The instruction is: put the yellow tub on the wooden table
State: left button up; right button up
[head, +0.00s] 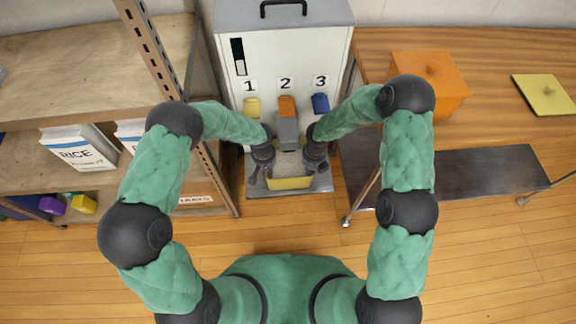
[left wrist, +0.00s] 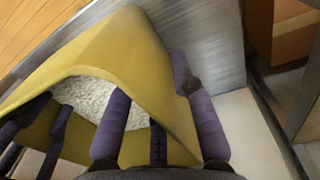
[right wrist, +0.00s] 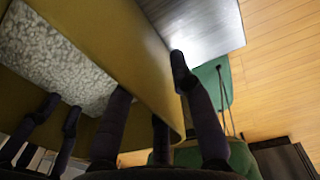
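The yellow tub (head: 290,183) stands on the grey base of the white dispenser, under its grey chute, with pale grains inside. Its yellow wall shows close up in the left wrist view (left wrist: 130,48) and the right wrist view (right wrist: 112,40). My left gripper (head: 258,178) is at the tub's left side and my right gripper (head: 318,165) at its right side. In each wrist view the gripper's fingers are spread, with some over the inside and one beyond the outer wall. Contact with the wall is hard to tell. The lower tub is partly hidden.
The dispenser (head: 240,100) has yellow, orange and blue levers. The wooden table (head: 375,48) at the right carries an orange box (head: 430,88) and a yellow lid (head: 543,94); its left part is clear. A shelf with rice boxes (head: 80,148) stands at the left.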

pick_arm(q)
grip_shut()
pick_arm(e)
grip_shut()
pick_arm(q)
jog(key=shift+w+r, duration=0.1)
pick_arm(e)
jog(key=shift+r, duration=0.1)
